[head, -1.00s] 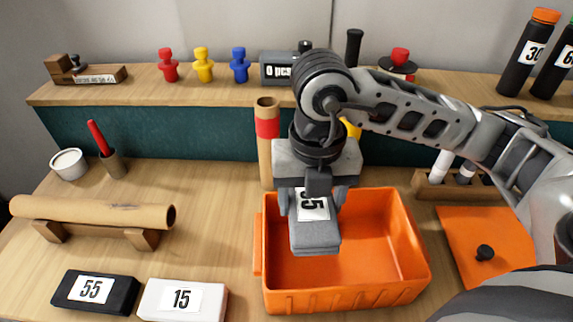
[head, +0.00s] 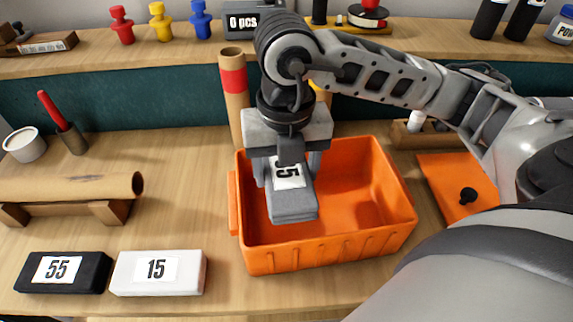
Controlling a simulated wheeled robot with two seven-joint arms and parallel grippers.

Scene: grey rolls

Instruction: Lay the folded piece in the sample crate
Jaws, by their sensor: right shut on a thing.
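The folded piece (head: 292,203) is a grey folded block with a white label whose number is partly covered. My right gripper (head: 289,170) is shut on it, with a finger on each side. It hangs over the left half of the orange sample crate (head: 325,248). I cannot tell whether it touches the crate floor. The right part of the crate floor is bare; the part behind the gripper is hidden. My left gripper is not in view.
A black block marked 55 (head: 63,272) and a white block marked 15 (head: 158,273) lie left of the crate. A cardboard roll (head: 70,187) rests on a wooden stand. An orange lid (head: 452,180) lies to the right. A tube with a red band (head: 234,100) stands behind the crate.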

